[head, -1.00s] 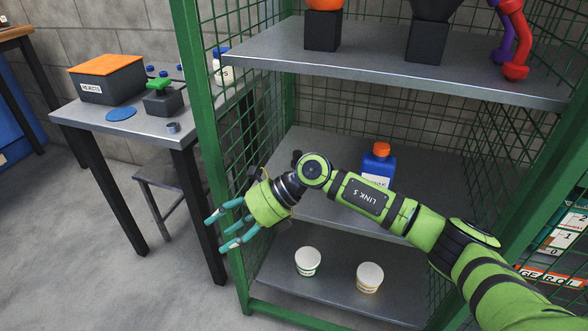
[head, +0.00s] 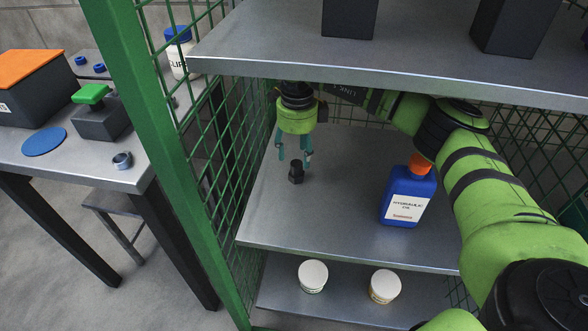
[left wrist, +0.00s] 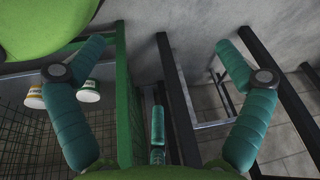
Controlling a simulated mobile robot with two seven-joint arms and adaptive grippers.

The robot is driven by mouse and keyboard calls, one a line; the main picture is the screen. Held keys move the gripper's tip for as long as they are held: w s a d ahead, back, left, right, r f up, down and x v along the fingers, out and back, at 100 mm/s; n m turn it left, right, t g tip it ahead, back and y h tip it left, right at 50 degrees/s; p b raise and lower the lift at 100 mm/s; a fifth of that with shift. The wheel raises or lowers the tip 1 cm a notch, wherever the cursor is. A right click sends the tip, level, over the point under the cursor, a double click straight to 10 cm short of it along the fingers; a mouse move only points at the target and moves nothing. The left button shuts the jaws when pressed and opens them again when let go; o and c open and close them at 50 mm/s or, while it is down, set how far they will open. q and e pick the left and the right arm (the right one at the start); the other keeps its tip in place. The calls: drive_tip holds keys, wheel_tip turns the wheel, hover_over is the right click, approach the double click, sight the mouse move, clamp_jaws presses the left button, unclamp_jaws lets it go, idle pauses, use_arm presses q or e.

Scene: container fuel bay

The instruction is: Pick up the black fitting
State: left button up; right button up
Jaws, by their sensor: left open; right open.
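The black fitting (head: 296,172) stands upright on the middle shelf (head: 330,215) of the green cage, towards its left side. My right gripper (head: 294,158) points down just above it. Its teal fingers are open and spread, with the tips near the fitting's top. I cannot tell whether they touch it. My left gripper (left wrist: 160,55) is open and empty in the left wrist view, away from the fitting. It does not show in the head view.
A blue hydraulic oil bottle (head: 408,192) stands right of the fitting. The upper shelf (head: 400,78) hangs over my right arm. The green cage post (head: 150,130) is to the left. Two white tubs, one (head: 313,276) left of the other (head: 385,286), stand on the bottom shelf.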

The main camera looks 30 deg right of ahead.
sight(296, 163)
wheel_tip(296, 163, down, 4)
drive_tip(key=shift+s+a+r+b, duration=0.1)
drive_tip(key=shift+s+a+b, duration=0.05)
drive_tip(key=shift+b, duration=0.2)
drive_tip(key=shift+f, duration=0.25)
use_arm(q)
wheel_tip(296, 163, up, 2)
drive_tip(key=shift+r+t, duration=0.25)
drive_tip(key=shift+t, duration=0.05)
use_arm(e)
clamp_jaws()
drive_tip(key=shift+r, duration=0.1)
